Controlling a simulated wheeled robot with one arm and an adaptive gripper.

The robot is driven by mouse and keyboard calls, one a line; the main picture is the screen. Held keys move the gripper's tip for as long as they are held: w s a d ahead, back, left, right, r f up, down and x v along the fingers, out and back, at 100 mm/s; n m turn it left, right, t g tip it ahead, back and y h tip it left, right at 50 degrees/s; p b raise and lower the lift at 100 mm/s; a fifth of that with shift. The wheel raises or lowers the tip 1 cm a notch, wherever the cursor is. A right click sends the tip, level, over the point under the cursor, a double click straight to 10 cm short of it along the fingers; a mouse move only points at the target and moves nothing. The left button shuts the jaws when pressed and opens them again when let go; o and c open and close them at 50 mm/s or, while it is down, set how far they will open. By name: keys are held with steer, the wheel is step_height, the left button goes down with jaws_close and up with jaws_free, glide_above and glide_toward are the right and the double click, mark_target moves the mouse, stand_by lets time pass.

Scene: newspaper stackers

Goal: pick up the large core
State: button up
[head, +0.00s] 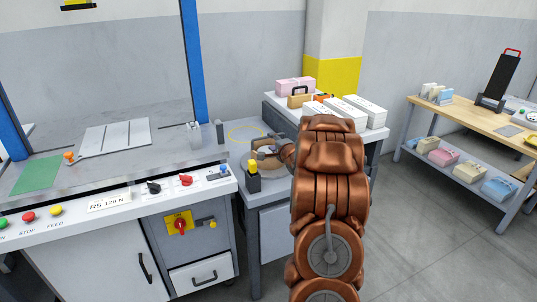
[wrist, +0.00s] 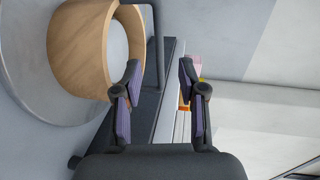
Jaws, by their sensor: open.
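The large core, a wide tan ring with a wood-like surface (wrist: 70,48), stands at the upper left of the wrist view on a round grey plate (wrist: 22,88). In the head view, part of a tan core (head: 266,165) shows on the grey side table, partly hidden by my arm. My gripper (wrist: 160,76) is open with nothing between its fingers. In the head view my gripper (head: 268,146) is low over the side table, close to the core.
A black holder with a yellow top (head: 253,178) stands at the side table's front left. White stacks (head: 362,112) and a pink bundle (head: 294,86) lie on a higher surface behind. A dark bar (wrist: 154,45) is beside the core.

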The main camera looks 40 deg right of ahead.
mark_target(265, 138)
steer(key=shift+a+x, duration=0.15)
steer(key=shift+x, duration=1.35)
steer(key=shift+a+x, duration=0.15)
steer(key=shift+x, duration=2.2)
jaws_close()
